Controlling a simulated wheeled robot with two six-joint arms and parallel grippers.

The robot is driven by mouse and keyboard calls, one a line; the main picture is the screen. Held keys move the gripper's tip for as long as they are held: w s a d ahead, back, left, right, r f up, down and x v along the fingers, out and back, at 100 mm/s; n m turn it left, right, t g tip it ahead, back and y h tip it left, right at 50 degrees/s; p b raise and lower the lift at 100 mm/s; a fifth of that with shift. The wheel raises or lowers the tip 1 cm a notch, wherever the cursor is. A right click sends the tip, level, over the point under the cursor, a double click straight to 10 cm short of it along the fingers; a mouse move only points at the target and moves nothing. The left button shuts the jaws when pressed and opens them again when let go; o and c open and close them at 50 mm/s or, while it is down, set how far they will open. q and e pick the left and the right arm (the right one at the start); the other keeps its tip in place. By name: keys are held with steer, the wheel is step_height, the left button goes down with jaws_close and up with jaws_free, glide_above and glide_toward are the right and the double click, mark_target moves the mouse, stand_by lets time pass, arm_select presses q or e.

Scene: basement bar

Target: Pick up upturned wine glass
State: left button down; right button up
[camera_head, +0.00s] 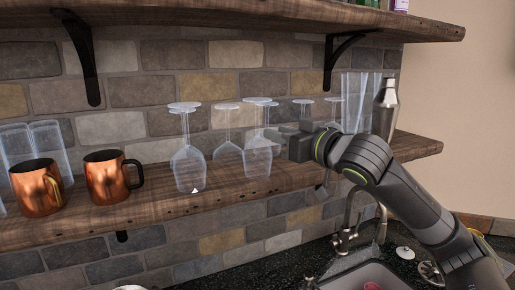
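Several clear wine glasses stand upturned on the lower wooden shelf (225,197), bowls down and feet up. The front left one (188,168) stands apart from my gripper. Another front glass (258,163) is just left of my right gripper (273,137). More upturned glasses, one of them at the back (227,145), stand behind, partly overlapped. My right arm comes in from the right, and its gripper points left at about the stem height of that nearer front glass. I cannot tell whether the fingers touch it or how far apart they are. My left gripper is not in view.
Two copper mugs (108,178) (36,188) and clear tumblers (48,141) stand at the left. Tall clear glasses (355,98) and a metal shaker (385,108) are at the right. An upper shelf (240,18) hangs above. A faucet (345,238) and sink (365,275) are below.

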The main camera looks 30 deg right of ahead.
mark_target(258, 136)
steer(key=w+p, duration=0.1)
steer(key=w, duration=0.1)
steer(key=w+a+p, duration=0.1)
steer(key=w+p, duration=0.2)
steer(key=w, duration=0.1)
steer(key=shift+w+a+f+p, duration=0.1)
steer(key=shift+w+a+p, duration=0.15)
steer(key=shift+a+p, duration=0.15)
steer(key=shift+w+a+f, duration=0.1)
steer(key=shift+w+f, duration=0.05)
steer(key=shift+w, duration=0.35)
jaws_close()
